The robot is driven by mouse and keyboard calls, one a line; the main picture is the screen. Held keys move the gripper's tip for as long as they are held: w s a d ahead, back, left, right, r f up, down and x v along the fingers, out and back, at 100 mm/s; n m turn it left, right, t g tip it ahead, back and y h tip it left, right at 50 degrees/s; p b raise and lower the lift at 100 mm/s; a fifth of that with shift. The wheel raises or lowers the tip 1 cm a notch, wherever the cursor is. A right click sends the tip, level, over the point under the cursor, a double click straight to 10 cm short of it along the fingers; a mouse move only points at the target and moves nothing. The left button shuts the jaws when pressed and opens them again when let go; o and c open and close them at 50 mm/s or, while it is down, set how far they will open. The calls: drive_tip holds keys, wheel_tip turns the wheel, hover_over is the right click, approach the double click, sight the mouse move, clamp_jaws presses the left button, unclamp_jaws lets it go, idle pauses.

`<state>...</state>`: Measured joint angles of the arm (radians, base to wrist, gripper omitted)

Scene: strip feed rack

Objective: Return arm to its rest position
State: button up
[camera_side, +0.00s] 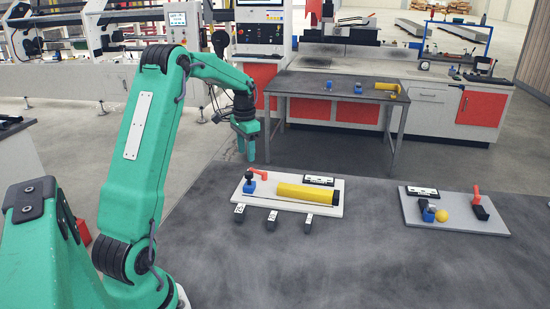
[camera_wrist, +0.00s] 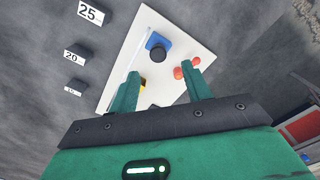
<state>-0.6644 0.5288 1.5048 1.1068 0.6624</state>
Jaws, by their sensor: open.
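My green gripper (camera_side: 246,148) is raised above the dark table, near the back left corner of a white board. In the wrist view its two fingers (camera_wrist: 163,88) stand apart with nothing held between them. The white board (camera_side: 250,203) carries a yellow cylinder (camera_side: 305,189) with a dark end, a blue block with a black knob (camera_side: 249,186) and a red lever (camera_side: 257,173). In the wrist view the blue block (camera_wrist: 157,44) and the red part (camera_wrist: 187,68) lie beyond the fingertips. The yellow cylinder is mostly hidden there behind a finger.
Several small dark labelled blocks (camera_side: 272,219) lie along the board's front edge. A grey board (camera_side: 460,222) with a yellow ball (camera_side: 441,215), blue block and red lever lies at the right. The table (camera_side: 340,265) is clear in front. A workbench (camera_side: 335,84) stands behind.

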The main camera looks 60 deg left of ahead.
drive_tip(key=s+d+r+t+y, duration=0.1)
drive_tip(key=s+d+r, duration=0.1)
drive_tip(key=d+r, duration=0.5)
drive_tip(key=s+d+r+t, duration=0.15)
drive_tip(key=d+r, duration=0.25)
drive_tip(key=d, duration=0.6)
drive_tip(key=s+d+t+h, duration=0.1)
drive_tip(key=s+d+t, duration=0.2)
drive_tip(key=s+d, duration=1.1)
drive_tip(key=shift+s+d+f, duration=0.15)
drive_tip(key=shift+s+d, duration=0.15)
drive_tip(key=shift+d, duration=0.05)
